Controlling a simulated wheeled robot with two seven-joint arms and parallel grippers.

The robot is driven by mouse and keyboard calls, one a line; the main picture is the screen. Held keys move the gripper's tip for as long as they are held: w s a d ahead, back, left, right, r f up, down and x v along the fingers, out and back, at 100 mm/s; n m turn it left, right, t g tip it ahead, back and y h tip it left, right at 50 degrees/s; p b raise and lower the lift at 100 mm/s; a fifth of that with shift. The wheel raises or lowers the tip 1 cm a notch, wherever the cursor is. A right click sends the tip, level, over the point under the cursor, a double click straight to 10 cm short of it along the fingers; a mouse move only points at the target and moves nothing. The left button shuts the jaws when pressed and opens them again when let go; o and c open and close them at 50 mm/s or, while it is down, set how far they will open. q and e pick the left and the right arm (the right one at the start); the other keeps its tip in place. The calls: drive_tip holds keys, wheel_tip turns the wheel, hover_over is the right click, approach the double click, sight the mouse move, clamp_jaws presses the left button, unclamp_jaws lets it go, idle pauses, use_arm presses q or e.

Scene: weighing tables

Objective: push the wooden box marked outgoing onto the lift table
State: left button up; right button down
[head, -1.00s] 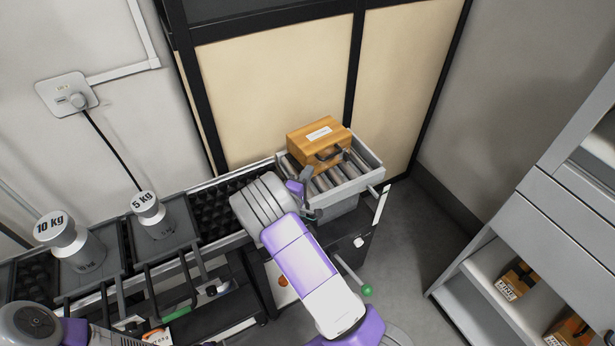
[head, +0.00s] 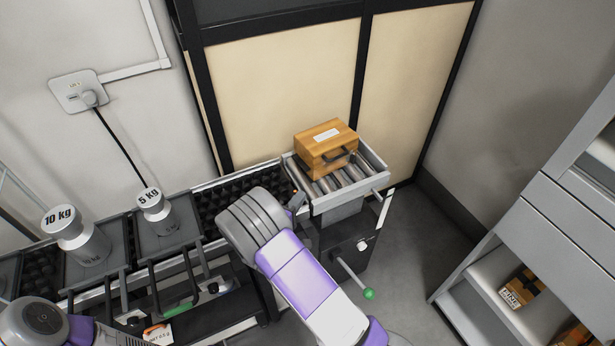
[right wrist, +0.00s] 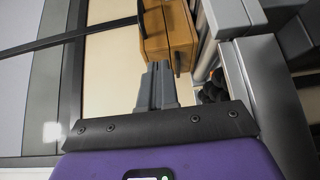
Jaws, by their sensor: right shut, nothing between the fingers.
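The wooden box (head: 318,160) sits on the rollers of the lift table (head: 352,196), toward its back left part. It has a dark handle on its front and a white label on top, too small to read. My right gripper (head: 296,200) is at the table's left front corner, partly hidden behind my wrist. In the right wrist view its shut, empty fingers (right wrist: 158,85) point at the box (right wrist: 168,35). I cannot tell whether they touch it. My left gripper is not in view.
A dark roller track (head: 222,192) leads left from the lift table. A 5 kg weight (head: 158,212) and a 10 kg weight (head: 82,243) stand on plates. A green-knobbed lever (head: 368,293) sticks out below. Shelves (head: 545,222) stand right, with clear floor between.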

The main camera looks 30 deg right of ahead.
drive_tip(key=s+f+g, duration=0.1)
drive_tip(key=s+f, duration=0.1)
drive_tip(key=s+d+f+g, duration=0.1)
drive_tip(key=s+f+g, duration=0.1)
drive_tip(key=s+d+f+g+y, duration=0.1)
drive_tip(key=s+f, duration=0.1)
drive_tip(key=shift+d+f+m+g, duration=0.25)
drive_tip(key=shift+f+m+g, duration=0.05)
drive_tip(key=shift+f+g, duration=0.1)
drive_tip(key=s+a+f+m+g+y, duration=0.1)
drive_tip(key=s+a+f+g+y, duration=0.25)
drive_tip(key=s+f, duration=0.4)
drive_tip(key=s+a+f+m+g+y, duration=0.15)
drive_tip(key=s+f+g+y, duration=0.3)
drive_tip(key=s, duration=0.55)
drive_tip(key=s+a+f+m+g+y, duration=0.1)
drive_tip(key=s+a+y, duration=0.15)
drive_tip(key=a, duration=0.25)
drive_tip(key=s+a+f+g+y, duration=0.1)
drive_tip(key=s+a+f+y, duration=0.1)
drive_tip(key=a+y, duration=0.15)
drive_tip(key=w+a+m+t+y, duration=0.4)
drive_tip(key=a+m+t, duration=0.1)
drive_tip(key=a, duration=0.2)
drive_tip(key=shift+r+t, duration=0.2)
drive_tip(key=shift+t, duration=0.2)
